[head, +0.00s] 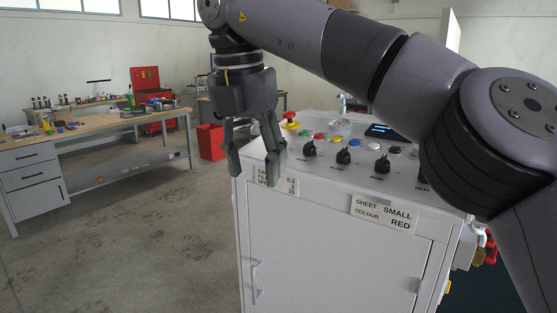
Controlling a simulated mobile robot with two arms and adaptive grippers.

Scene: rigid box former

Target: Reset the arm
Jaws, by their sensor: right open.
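My right arm comes in from the right and spans the upper part of the head view. Its gripper (254,165) points down with its two fingers apart, open and empty. It hangs in front of the left edge of a white control cabinet (330,245), near the cabinet's top front corner. I cannot tell whether a finger touches the cabinet. My left gripper is not in view.
The cabinet's sloping panel carries a red emergency button (290,117), coloured buttons, black knobs and a small display (388,131). A label (384,213) reads SHEET SMALL, COLOUR RED. A workbench (110,125) with tools stands at the left. The floor between is clear.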

